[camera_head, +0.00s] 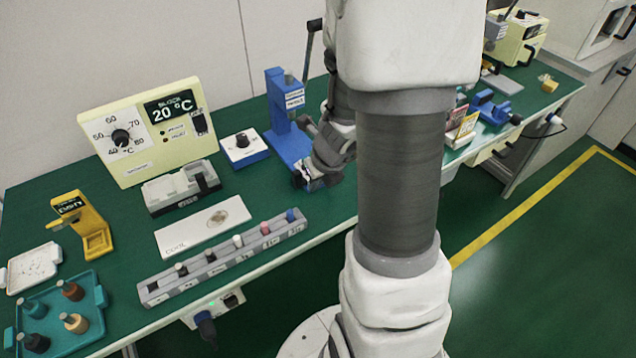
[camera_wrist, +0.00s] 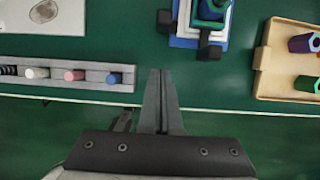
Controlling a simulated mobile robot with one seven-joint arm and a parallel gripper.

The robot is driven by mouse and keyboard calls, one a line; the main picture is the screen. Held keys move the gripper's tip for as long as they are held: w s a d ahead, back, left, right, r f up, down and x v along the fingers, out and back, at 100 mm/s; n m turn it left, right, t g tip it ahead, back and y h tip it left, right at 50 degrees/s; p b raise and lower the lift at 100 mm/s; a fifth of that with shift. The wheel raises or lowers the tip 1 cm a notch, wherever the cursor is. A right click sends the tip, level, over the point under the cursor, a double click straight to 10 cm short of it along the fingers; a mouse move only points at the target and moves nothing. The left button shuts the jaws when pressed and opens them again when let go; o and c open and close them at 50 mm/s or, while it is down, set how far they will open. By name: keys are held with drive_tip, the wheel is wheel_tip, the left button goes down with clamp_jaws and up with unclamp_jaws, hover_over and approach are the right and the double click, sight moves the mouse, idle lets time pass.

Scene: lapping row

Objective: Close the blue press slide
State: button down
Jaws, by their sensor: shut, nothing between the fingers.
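The blue press (camera_head: 281,105) stands on the green bench in the head view, with a labelled upright column and a dark lever. Its lower front is partly hidden by my arm. In the wrist view the blue slide (camera_wrist: 188,42) sticks out toward the bench's front edge. It has a white plate, a teal piece (camera_wrist: 209,17) on it and a dark knob (camera_wrist: 210,53) at its front end. My gripper (camera_wrist: 162,72) is shut and empty, its fingertips left of and nearer the front edge than the knob, apart from it in the picture.
A grey rack (camera_wrist: 97,75) with coloured pegs lies left of my gripper. A tan tray (camera_wrist: 262,58) with purple and green pieces is to the right. The bench between rack and slide is clear. A blue-white dial box (camera_head: 244,149) stands left of the press.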

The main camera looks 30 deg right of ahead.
sight(300, 186)
drive_tip(key=b+x, duration=0.1)
drive_tip(key=x, duration=0.2)
drive_tip(key=shift+f+b, duration=0.3)
drive_tip(key=shift+b, duration=0.05)
drive_tip(key=shift+w+r+p, duration=0.15)
drive_tip(key=shift+w+p, duration=0.6)
drive_tip(key=shift+w, duration=1.35)
drive_tip(key=shift+w+r, duration=0.1)
